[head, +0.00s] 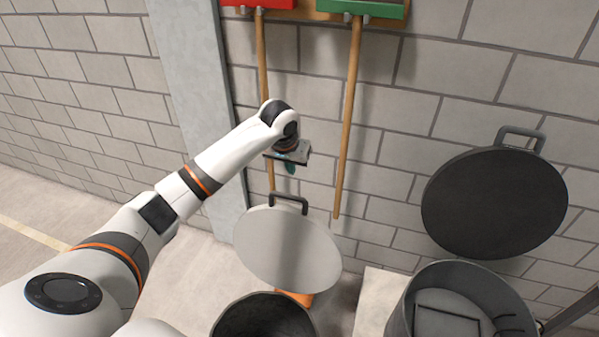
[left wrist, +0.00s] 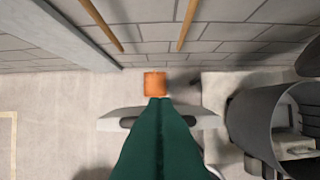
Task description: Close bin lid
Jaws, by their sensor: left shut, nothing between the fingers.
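The left bin (head: 262,318) is dark and stands open at the bottom of the head view. Its light grey round lid (head: 285,250) is raised and tilted up behind the opening, with a dark handle (head: 290,198) at its top edge. My right gripper is not in view.
A grey bin (head: 400,318) with a raised black lid (head: 495,203) stands at the right. A red tool (head: 258,4) and a green tool (head: 365,10) with wooden handles hang on the block wall. An orange piece (head: 296,298) lies low behind the left bin. Floor at left is clear.

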